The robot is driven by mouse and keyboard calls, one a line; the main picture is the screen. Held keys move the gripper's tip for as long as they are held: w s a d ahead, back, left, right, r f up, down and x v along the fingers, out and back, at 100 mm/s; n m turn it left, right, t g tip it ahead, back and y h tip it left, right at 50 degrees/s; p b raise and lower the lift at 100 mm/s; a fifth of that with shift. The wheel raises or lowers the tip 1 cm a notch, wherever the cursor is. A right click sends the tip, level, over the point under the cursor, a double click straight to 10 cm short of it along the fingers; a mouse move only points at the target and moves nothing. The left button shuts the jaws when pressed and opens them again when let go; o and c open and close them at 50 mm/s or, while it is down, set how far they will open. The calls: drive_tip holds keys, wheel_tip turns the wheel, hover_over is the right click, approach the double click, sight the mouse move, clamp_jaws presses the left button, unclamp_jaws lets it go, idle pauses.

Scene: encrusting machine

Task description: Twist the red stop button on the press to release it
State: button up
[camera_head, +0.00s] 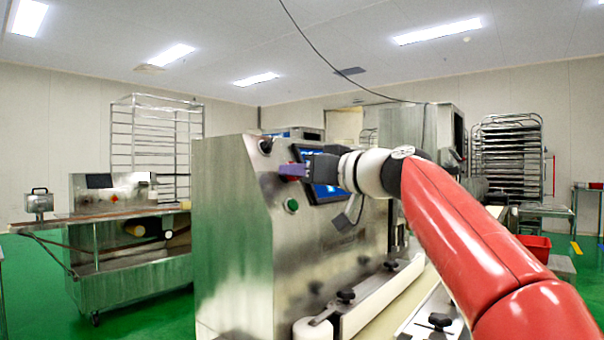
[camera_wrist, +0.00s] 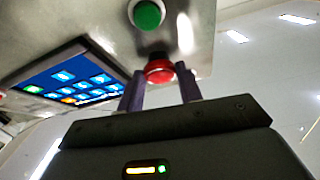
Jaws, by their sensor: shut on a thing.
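The red stop button (camera_wrist: 159,70) sits on the steel front of the press (camera_head: 235,225), just below the green button in the wrist view. My gripper (camera_wrist: 160,86) has its two purple fingers on either side of the red button and is shut on it. In the head view my gripper (camera_head: 290,170) reaches the press panel from the right. Its fingers hide the red button there.
A green button (camera_wrist: 148,15) is close to the red one; it also shows in the head view (camera_head: 291,205). A lit touch screen (camera_wrist: 70,82) is beside the buttons. A black knob (camera_head: 265,145) sits above them. A conveyor with several black knobs runs below my arm.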

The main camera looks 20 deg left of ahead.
drive_tip(key=m+t+p, duration=0.1)
drive_tip(key=m, duration=0.1)
drive_tip(key=m+t+h, duration=0.1)
drive_tip(key=m, duration=0.2)
drive_tip(key=shift+s+a+h+p, duration=0.15)
drive_tip(key=shift+h+p, duration=0.15)
drive_tip(key=shift+p, duration=0.05)
drive_tip(key=o, duration=0.9)
drive_tip(key=shift+a+f, duration=0.15)
drive_tip(key=shift+a, duration=0.1)
drive_tip(key=shift+o, duration=0.4)
drive_tip(key=shift+d, duration=0.1)
drive_tip(key=shift+d, duration=0.1)
